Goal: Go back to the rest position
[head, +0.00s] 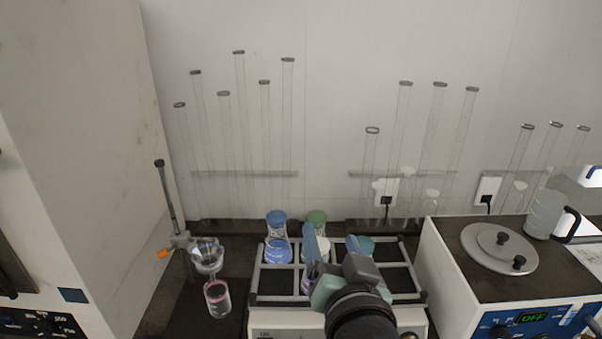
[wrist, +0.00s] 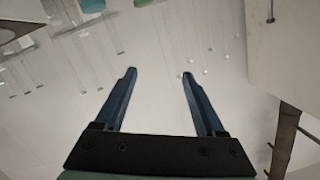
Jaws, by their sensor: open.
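In the wrist view my gripper (wrist: 159,74) is open, with nothing between the fingers, and the pale wall fills most of the background. Part of the shaker and of the flasks on it is hidden behind my gripper and wrist.
Flasks with a blue cap (head: 277,217) and a green cap (head: 316,217) stand at the shaker's frame. A funnel (head: 207,257) above a pink-liquid flask (head: 217,298) is left. A bath with a lid (head: 500,248) is right. Tall glass tubes (head: 240,120) line the wall.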

